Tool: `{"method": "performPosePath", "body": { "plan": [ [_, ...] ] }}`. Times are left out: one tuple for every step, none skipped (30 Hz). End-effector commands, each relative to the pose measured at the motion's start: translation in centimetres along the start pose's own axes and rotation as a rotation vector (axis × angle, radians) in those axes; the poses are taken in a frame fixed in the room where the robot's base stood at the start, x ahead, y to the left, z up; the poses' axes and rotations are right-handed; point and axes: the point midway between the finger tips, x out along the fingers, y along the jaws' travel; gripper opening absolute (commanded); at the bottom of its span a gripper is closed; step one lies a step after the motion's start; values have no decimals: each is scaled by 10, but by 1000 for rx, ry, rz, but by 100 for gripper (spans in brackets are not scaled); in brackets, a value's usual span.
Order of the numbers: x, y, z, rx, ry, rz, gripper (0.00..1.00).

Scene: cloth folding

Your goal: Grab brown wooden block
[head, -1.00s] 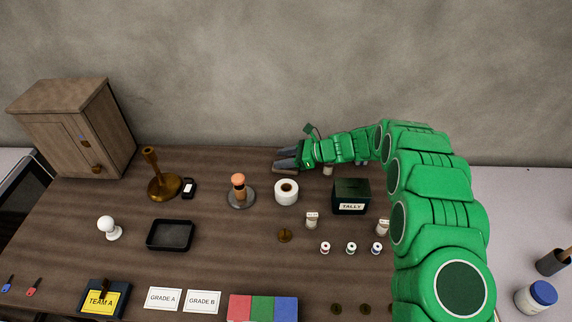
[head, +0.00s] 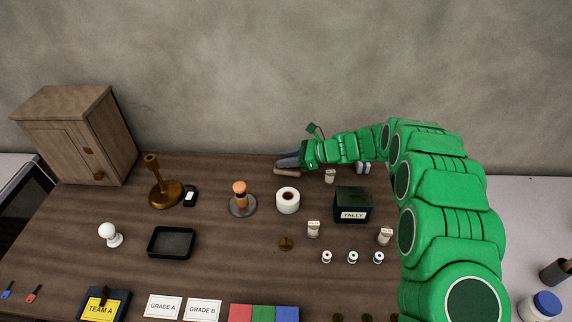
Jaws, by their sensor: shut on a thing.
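My gripper (head: 289,164) is at the back of the table, near the wall, with its grey fingers pointing left. A small brown wooden block (head: 287,172) shows at the front side of the fingers, and the fingers are shut on it. The block is partly hidden by the fingers, and I cannot tell whether it still touches the table.
A white roll (head: 288,200) stands in front of my gripper, and a black TALLY box (head: 352,204) to its right. A small white labelled bottle (head: 330,176) is close by the arm. A wooden cabinet (head: 78,135) stands at the far left.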

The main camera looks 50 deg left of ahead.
Motion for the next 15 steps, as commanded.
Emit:
{"method": "performPosePath", "body": {
  "plan": [
    [-4, 4, 5, 0, -1, 0, 0],
    [-6, 7, 8, 0, -1, 0, 0],
    [-8, 11, 12, 0, -1, 0, 0],
    [-10, 14, 15, 1, -2, 0, 0],
    [-13, 16, 18, 1, -2, 0, 0],
    [-16, 20, 21, 1, -2, 0, 0],
    [-18, 22, 24, 1, -2, 0, 0],
    [-20, 25, 26, 1, -2, 0, 0],
    [-22, 28, 30, 0, -2, 0, 0],
    [-25, 31, 33, 0, -2, 0, 0],
    [-27, 34, 36, 0, -2, 0, 0],
    [-30, 38, 40, 1, -2, 0, 0],
    [-32, 40, 42, 1, -2, 0, 0],
    [-34, 43, 45, 1, -2, 0, 0],
    [-37, 48, 46, 3, -3, 0, 0]
  ]
}}
